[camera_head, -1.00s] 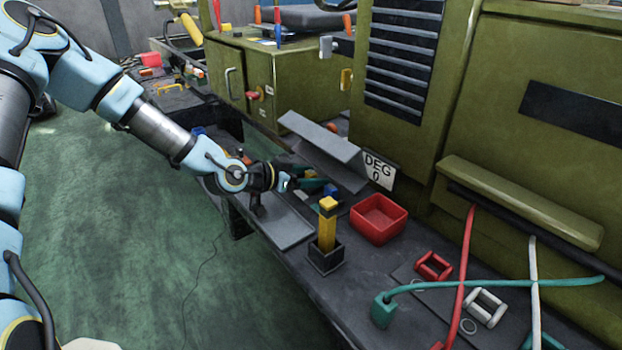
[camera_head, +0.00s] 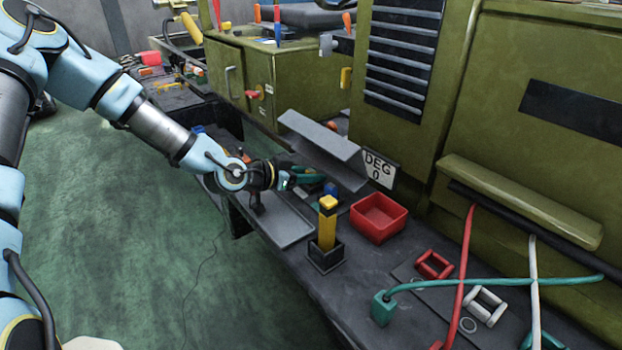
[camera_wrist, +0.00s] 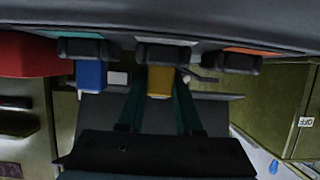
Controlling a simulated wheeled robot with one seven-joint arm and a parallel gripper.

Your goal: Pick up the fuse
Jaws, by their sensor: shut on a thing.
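In the wrist view, a yellow fuse (camera_wrist: 160,82) sits between the two dark green fingers of my gripper (camera_wrist: 160,100). Its end is at the middle black holder (camera_wrist: 160,53); I cannot tell whether it is fully seated. A blue fuse (camera_wrist: 91,75) is at the left holder (camera_wrist: 83,48). The right holder (camera_wrist: 230,62), by an orange mark, shows no fuse. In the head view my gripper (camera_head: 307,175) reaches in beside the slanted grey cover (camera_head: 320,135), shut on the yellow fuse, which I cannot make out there. A blue piece (camera_head: 330,190) shows near the fingers.
A red open tray (camera_head: 380,218) and a black socket (camera_head: 326,258) with an upright yellow-and-black post stand to the right on the dark bench. Red, white and green cables cross at the bench's right. Olive cabinets (camera_head: 400,150) wall the back.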

